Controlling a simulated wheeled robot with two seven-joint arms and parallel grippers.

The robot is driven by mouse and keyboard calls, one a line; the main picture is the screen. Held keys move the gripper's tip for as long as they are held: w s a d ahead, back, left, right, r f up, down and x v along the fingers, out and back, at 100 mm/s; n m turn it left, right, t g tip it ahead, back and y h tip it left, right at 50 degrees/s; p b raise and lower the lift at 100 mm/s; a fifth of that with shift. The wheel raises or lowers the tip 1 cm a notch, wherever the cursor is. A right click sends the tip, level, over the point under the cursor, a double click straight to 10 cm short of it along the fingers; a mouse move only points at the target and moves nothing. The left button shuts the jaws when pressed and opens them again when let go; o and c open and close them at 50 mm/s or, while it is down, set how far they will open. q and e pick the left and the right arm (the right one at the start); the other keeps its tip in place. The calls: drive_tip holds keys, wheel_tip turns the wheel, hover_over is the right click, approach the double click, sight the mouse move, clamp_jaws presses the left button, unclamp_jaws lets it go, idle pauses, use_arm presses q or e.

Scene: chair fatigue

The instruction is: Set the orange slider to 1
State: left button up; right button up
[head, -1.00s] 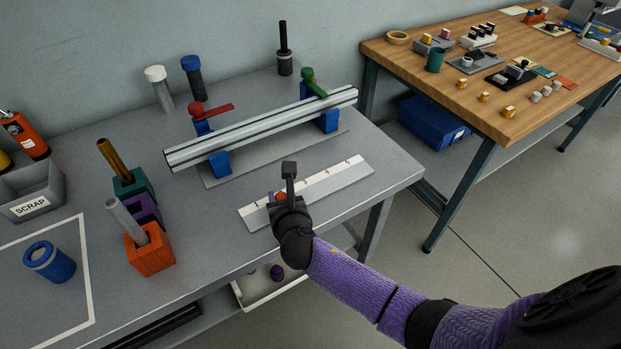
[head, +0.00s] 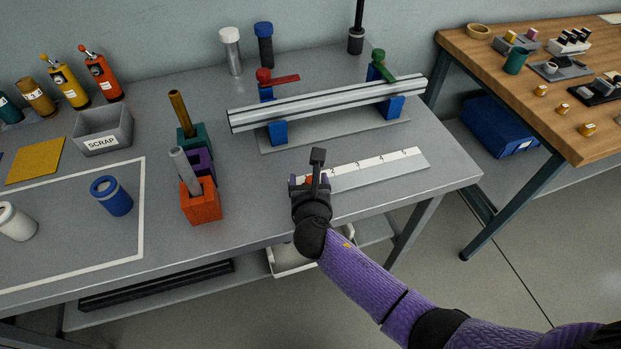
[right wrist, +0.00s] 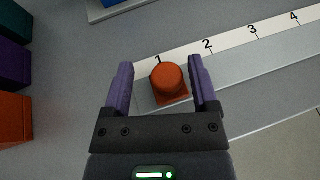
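The orange slider (right wrist: 170,82) has a round knob on a square base and sits on the pale numbered scale rail (right wrist: 240,82). In the right wrist view it stands just below the printed 1, at the rail's low end. My right gripper (right wrist: 163,85) has its purple fingers on either side of the knob, with gaps showing, so it is open. In the head view my right gripper (head: 312,185) is over the rail's left end and hides most of the slider and the 1. My left gripper is not in view.
The aluminium beam on blue supports (head: 330,105) lies behind the rail. Orange, purple and teal holders (head: 200,207) stand to the left. A white bin (head: 290,262) is below the table's front edge. The rail right of the slider is clear.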

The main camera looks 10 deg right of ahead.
drive_tip(key=shift+s+r, duration=0.15)
drive_tip(key=shift+r, duration=0.05)
drive_tip(key=p+v, duration=0.4)
drive_tip(key=v, duration=0.5)
drive_tip(key=shift+s+p, duration=0.25)
drive_tip(key=shift+p, duration=0.05)
